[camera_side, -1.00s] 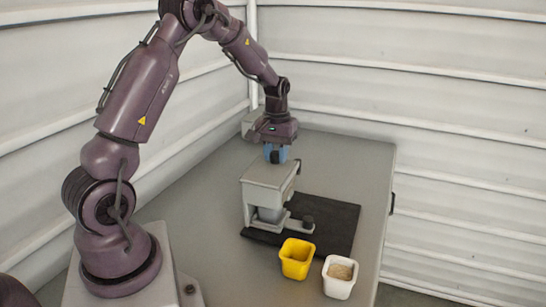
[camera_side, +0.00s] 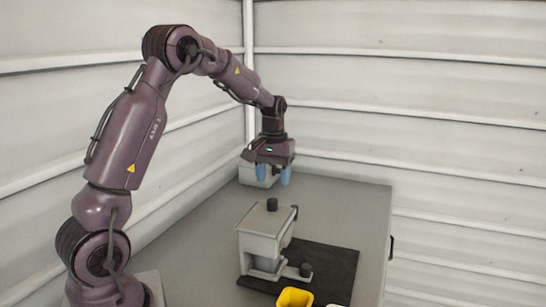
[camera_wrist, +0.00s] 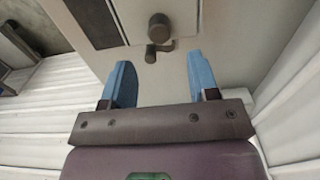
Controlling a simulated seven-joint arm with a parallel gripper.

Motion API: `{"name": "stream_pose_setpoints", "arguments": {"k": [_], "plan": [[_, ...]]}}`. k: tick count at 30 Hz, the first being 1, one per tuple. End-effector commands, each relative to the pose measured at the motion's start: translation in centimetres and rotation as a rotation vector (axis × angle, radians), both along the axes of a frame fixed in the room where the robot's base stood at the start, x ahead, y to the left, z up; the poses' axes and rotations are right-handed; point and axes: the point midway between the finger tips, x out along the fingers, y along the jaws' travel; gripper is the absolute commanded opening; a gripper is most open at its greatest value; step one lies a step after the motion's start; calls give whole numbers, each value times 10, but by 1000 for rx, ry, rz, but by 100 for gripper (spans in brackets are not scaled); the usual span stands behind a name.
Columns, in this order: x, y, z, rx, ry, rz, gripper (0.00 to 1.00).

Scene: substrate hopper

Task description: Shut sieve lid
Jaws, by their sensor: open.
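The grey hopper (camera_side: 257,247) stands on the dark mat. Its flat grey lid (camera_side: 259,221) lies level across the top, with no gap that I can make out, and carries a dark upright knob (camera_side: 272,204). My gripper (camera_side: 273,182) is above the knob, apart from it, with its blue fingers spread and empty. In the wrist view my open gripper (camera_wrist: 158,60) shows with the dark round knob (camera_wrist: 159,27) beyond its fingertips. A small dark lever (camera_wrist: 152,53) shows close below the knob there. The hopper's inside is hidden.
A dark knob (camera_side: 306,269) sits on the hopper's low front slide. A yellow cup (camera_side: 293,298) and a white cup (camera_side: 337,305) are cut off at the bottom edge. The dark mat (camera_side: 333,264) lies on a grey table (camera_side: 345,207) with free room at the right.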

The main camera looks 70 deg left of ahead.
Motion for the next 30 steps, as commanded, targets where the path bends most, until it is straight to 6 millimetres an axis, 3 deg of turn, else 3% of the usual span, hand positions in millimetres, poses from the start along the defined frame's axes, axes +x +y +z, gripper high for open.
{"name": "stream_pose_setpoints", "arguments": {"k": [3, 10, 30], "plan": [[0, 1, 27, 4, -5, 0, 55], [0, 0, 57, 1, -1, 1, 55], [1, 1, 60, 8, -8, -22, 55]]}}
